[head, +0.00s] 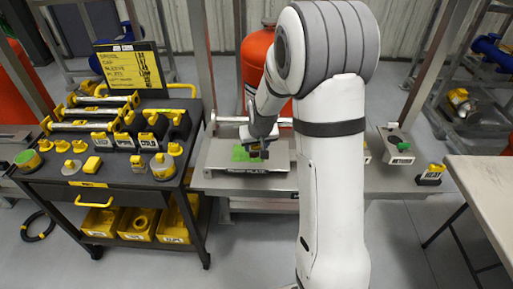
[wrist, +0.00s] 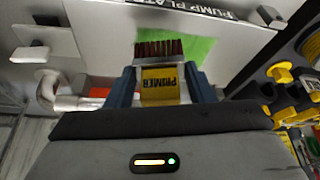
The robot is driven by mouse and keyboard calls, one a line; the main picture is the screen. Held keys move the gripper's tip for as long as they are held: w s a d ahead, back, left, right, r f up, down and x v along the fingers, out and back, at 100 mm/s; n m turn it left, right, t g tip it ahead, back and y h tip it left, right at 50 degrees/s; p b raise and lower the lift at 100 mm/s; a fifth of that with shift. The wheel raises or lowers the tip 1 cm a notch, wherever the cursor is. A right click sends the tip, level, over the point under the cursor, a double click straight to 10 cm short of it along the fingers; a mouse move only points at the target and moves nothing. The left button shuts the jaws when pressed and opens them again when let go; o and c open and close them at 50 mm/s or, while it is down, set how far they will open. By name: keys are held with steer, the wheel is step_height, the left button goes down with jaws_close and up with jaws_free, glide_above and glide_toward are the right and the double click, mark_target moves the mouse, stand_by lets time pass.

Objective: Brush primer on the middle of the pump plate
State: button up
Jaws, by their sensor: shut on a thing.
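The pump plate (head: 217,153) is a flat grey plate on the bench, with its name on the front edge. Its light surface and label also show in the wrist view (wrist: 105,55). A bright green patch (head: 241,153) lies on the plate, left of and around the middle; it shows behind the bristles in the wrist view (wrist: 203,48). My gripper (wrist: 161,88) is shut on the primer brush (wrist: 160,80), which has a yellow PRIMER label and dark red-brown bristles. In the head view my gripper (head: 256,151) is low over the plate. I cannot tell whether the bristles touch it.
A red tank (head: 257,58) stands behind the plate. A small block with a green part (head: 396,144) sits right on the bench. A pale table (head: 485,190) is far right.

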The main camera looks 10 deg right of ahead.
steer(key=shift+r+p, duration=0.85)
steer(key=shift+r, duration=0.95)
steer(key=shift+f, duration=0.1)
